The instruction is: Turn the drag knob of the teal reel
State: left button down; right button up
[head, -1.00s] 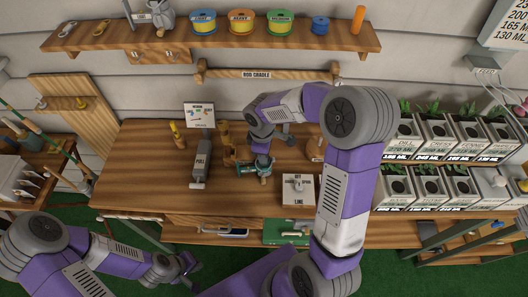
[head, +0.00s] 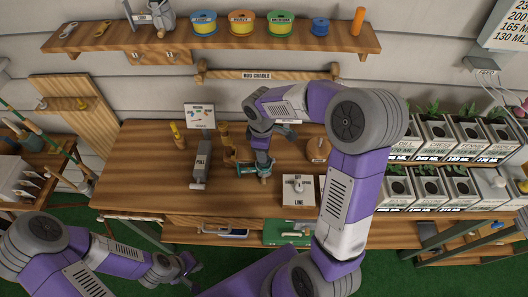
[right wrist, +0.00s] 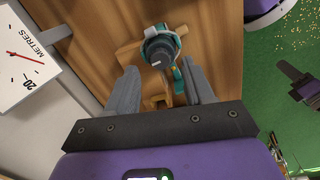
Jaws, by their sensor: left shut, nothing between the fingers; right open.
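The teal reel (head: 262,172) stands on the wooden workbench near its middle. In the right wrist view the teal reel (right wrist: 160,38) shows beyond the fingertips, with its dark round drag knob (right wrist: 160,52) facing the camera. My right gripper (right wrist: 163,80) is open, its two fingers on either side of the line to the knob and apparently not touching it. My left gripper (head: 190,262) is shut and empty at lower left, in front of the bench and far from the reel.
A grey PULL block (head: 200,172) stands left of the reel, and a white LINE box (head: 299,190) stands right of it. A METRES dial (right wrist: 25,65) is at left in the wrist view. The bench's left part (head: 140,180) is clear.

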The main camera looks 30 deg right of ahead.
notch_tip(320, 180, up, 5)
jog(key=shift+a+f, duration=0.15)
pick_arm(q)
jog(key=shift+r, duration=0.2)
dwell(0.3)
